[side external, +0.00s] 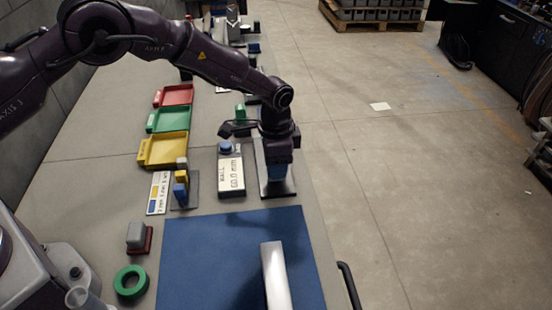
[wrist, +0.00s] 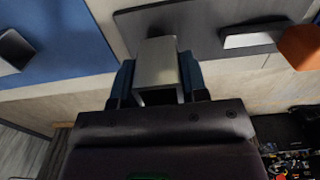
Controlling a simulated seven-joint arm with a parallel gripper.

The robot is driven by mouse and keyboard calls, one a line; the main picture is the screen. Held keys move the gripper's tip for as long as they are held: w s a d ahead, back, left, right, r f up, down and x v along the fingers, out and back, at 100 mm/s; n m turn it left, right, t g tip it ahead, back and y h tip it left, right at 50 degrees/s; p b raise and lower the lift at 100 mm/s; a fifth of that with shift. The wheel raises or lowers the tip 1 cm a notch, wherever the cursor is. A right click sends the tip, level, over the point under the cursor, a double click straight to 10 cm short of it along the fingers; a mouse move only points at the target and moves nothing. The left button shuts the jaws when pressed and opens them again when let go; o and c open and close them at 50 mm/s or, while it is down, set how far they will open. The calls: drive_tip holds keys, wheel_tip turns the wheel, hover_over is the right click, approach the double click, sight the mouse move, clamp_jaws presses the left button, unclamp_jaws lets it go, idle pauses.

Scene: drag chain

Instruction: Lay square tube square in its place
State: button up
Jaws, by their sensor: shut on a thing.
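My gripper (side external: 278,170) points down over a dark plate (side external: 263,180) at the right side of the bench. In the wrist view, my gripper (wrist: 157,85) has its blue fingers shut on a grey metal piece with a square end, which looks like the square tube (wrist: 157,62). The dark plate (wrist: 200,40) lies just beyond it there. I cannot tell whether the tube touches the plate. The side view hides the tube behind the fingers. A bright metal bar (side external: 275,272) lies on the blue mat (side external: 205,260).
A labelled box (side external: 231,172) stands close to the left of my gripper. Yellow (side external: 163,150), green and red trays stand further left. A green ring (side external: 131,282) lies near the mat. In the wrist view, an orange block (wrist: 300,47) sits at the right.

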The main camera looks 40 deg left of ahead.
drive_tip(key=shift+f, duration=0.9)
idle(0.3)
drive_tip(key=o, duration=1.2)
wheel_tip(320, 180, up, 13)
drive_tip(key=shift+f, duration=0.1)
